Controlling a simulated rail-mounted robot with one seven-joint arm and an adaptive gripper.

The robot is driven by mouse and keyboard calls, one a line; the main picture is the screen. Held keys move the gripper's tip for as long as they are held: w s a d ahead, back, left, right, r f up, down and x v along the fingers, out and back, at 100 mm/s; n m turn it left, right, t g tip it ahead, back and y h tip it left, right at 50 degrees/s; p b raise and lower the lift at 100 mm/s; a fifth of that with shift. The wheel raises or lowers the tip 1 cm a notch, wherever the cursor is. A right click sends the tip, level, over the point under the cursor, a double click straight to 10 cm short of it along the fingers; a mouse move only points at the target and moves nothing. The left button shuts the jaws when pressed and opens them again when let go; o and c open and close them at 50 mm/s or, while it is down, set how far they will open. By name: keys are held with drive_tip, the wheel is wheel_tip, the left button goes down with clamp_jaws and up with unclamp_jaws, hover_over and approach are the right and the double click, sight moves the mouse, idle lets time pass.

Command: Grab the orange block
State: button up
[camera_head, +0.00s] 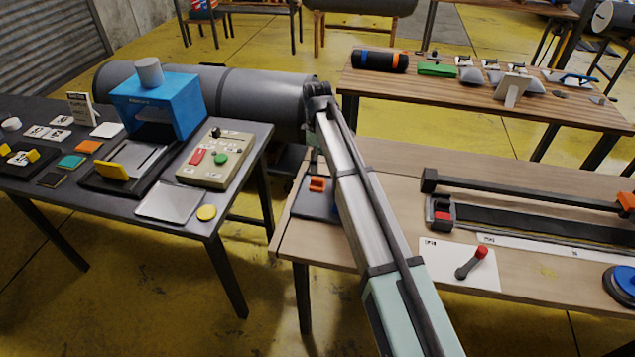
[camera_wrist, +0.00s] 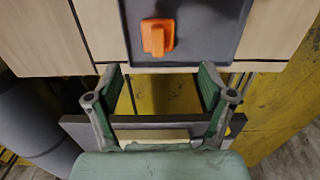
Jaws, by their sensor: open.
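The orange block (camera_wrist: 157,37) sits on a dark grey tray (camera_wrist: 215,25) near the edge of the wooden table, a small raised piece showing on its top. In the head view the orange block (camera_head: 317,184) lies at the left end of the right-hand wooden table, beside my arm. My gripper (camera_wrist: 164,72) is open and empty in the wrist view, its two green-grey fingers spread apart. In that view the block appears beyond the fingertips, roughly in line with the gap between them. In the head view my gripper's fingers are mostly hidden by my arm.
The wooden table (camera_head: 300,230) also holds a red-handled lever on a white card (camera_head: 455,265) and a long dark rail device (camera_head: 530,220). A dark table (camera_head: 225,222) at left carries a blue press (camera_head: 160,103) and a control box (camera_head: 215,158). A large grey cylinder (camera_head: 262,97) lies behind.

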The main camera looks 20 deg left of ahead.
sight(318, 179)
drive_tip(key=shift+w+f+p, duration=0.1)
drive_tip(key=shift+f+p, duration=1.15)
drive_tip(key=shift+f, duration=3.1)
drive_tip(key=c, duration=1.2)
